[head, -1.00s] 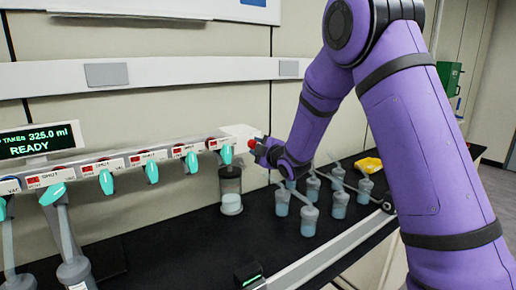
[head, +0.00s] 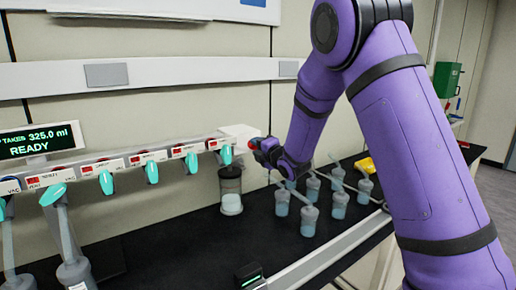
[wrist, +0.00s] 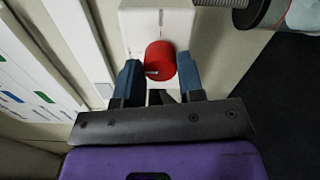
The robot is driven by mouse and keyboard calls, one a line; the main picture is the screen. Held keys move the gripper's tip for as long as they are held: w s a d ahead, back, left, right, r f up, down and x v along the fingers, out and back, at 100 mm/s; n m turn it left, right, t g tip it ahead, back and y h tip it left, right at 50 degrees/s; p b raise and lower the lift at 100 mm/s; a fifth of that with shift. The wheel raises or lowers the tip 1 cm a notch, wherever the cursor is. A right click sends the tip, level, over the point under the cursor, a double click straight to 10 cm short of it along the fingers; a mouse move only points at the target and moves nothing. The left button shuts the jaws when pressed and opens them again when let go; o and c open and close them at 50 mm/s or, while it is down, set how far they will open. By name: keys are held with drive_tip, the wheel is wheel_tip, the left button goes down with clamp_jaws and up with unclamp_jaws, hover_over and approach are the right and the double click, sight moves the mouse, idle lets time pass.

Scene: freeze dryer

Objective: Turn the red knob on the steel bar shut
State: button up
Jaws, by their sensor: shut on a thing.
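The red knob (wrist: 160,62) sits on the white end block (wrist: 137,22) of the steel bar. It also shows as a small red spot in the head view (head: 255,143), mostly hidden by my gripper. My gripper (wrist: 160,75) has one blue finger on each side of the knob and is shut on it. In the head view my gripper (head: 264,149) is at the right end of the bar (head: 128,160). A pale mark on the knob shows near its lower left side in the wrist view.
Teal valve handles (head: 152,172) hang along the bar. A display (head: 40,140) reads "325.0 ml READY". A clear cylinder (head: 231,190) stands below the bar's end. Several flasks (head: 309,220) stand on the black bench, near my arm. A yellow object (head: 367,165) lies behind them.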

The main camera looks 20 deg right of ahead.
idle(0.4)
drive_tip(key=o, duration=0.9)
drive_tip(key=shift+s, duration=0.1)
drive_tip(key=v, duration=1)
drive_tip(key=shift+s+d, duration=0.1)
drive_tip(key=shift+s, duration=0.2)
